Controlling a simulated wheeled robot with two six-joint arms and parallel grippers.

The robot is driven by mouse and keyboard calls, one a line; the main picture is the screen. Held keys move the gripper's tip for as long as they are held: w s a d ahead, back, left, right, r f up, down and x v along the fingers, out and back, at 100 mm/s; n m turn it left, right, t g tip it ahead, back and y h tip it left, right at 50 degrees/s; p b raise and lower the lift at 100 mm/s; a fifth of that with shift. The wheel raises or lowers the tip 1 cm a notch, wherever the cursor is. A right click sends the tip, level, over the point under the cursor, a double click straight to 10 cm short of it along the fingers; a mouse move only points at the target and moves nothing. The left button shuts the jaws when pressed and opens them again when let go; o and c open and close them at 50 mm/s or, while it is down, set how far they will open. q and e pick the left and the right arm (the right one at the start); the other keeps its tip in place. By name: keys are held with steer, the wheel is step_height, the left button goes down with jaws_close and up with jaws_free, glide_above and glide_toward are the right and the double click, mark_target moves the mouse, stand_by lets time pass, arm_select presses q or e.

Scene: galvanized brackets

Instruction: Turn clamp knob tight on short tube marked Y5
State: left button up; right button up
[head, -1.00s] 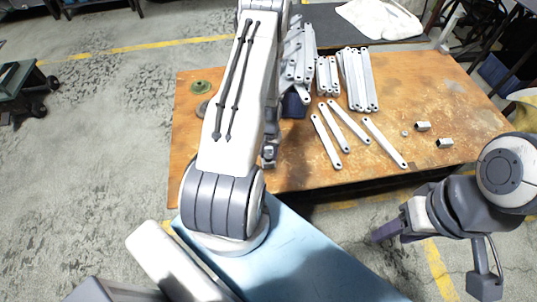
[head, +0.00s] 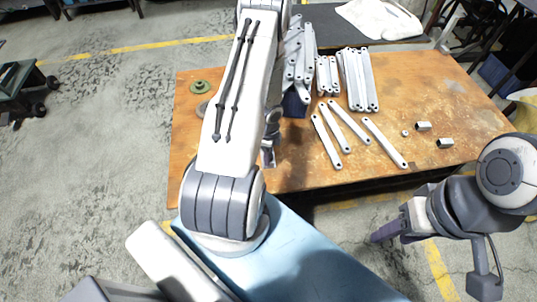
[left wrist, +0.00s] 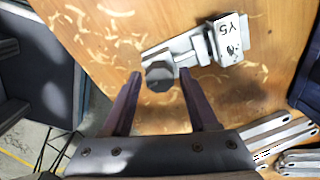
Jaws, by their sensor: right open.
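In the left wrist view, a short tube marked Y5 (left wrist: 232,38) sits in a grey metal clamp (left wrist: 185,50) on the wooden table. The clamp's dark faceted knob (left wrist: 158,75) is at its lower left end. My left gripper (left wrist: 159,74) is open, with one fingertip on each side of the knob. A gap shows on both sides, and contact is not visible. In the head view, my left arm hides the clamp, tube and most of this gripper. My right gripper (head: 385,232) is open and empty, off the table's front edge.
Several flat metal bars (head: 329,138) lie on the table (head: 445,90), with stacked bars (head: 358,78) behind. A dark blue bin (head: 294,106) stands near my left arm. Small nuts (head: 445,143) lie at right and a green disc (head: 200,86) at left.

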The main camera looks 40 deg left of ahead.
stand_by(0.4)
arm_select(q)
step_height(320, 180, up, 6)
steer(key=p, duration=0.6)
steer(key=shift+r, duration=0.15)
